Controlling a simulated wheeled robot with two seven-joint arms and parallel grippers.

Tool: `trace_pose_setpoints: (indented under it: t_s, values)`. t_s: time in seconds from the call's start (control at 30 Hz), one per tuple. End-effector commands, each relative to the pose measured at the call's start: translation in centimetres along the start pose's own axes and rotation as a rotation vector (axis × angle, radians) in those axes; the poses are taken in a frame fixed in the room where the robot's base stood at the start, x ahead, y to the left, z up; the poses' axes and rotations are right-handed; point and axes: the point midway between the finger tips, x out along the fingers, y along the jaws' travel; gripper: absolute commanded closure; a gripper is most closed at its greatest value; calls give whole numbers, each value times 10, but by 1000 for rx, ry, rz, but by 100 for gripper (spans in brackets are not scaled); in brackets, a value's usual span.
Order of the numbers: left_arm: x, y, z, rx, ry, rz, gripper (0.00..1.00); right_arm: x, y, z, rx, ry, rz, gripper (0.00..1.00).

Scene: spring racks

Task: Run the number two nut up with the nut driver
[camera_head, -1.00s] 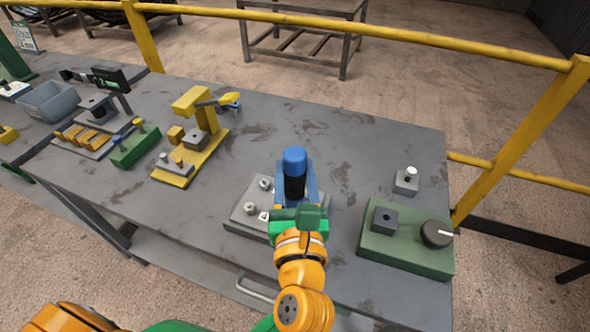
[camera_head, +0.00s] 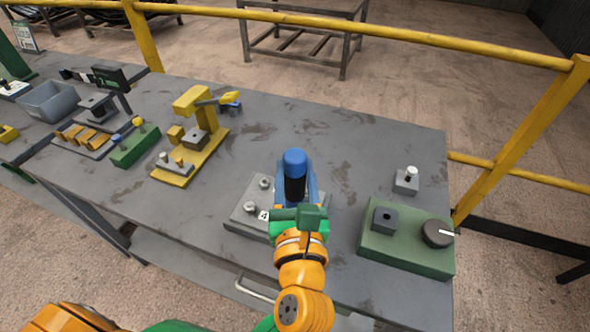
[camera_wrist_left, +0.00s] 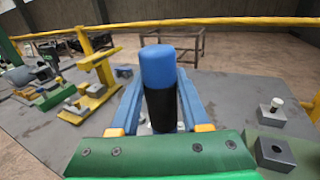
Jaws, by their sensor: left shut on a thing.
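The nut driver (camera_head: 294,172), with a blue cap and black body, stands upright between the blue fingers of my left gripper (camera_head: 295,190). The left gripper is shut on it. The wrist view also shows the driver (camera_wrist_left: 159,85) between both fingers. Below is a grey plate (camera_head: 241,215) with small round nuts (camera_head: 265,183) on its left part, and a white numbered mark (camera_head: 263,215) beside the gripper. The driver's lower end and whatever is under it are hidden by my gripper and wrist. My right gripper is not in view.
A green box with a dark knob (camera_head: 437,234) and a grey block (camera_head: 406,181) with a white-topped pin stand to the right. A yellow stand (camera_head: 184,173), a green block (camera_head: 133,150) and a grey bin (camera_head: 50,101) are left. A yellow rail (camera_head: 400,38) runs behind.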

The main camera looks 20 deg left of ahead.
Motion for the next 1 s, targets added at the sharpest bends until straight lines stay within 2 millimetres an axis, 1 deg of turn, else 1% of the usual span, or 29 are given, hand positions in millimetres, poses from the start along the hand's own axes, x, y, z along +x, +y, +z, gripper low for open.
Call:
trace_pose_setpoints:
  t_s: [0.7, 1.0]
  values:
    - [0, 0, -9, -1, -3, 0, 100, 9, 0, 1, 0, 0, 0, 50]
    - [0, 0, -9, -1, -3, 0, 100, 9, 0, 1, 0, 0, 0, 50]
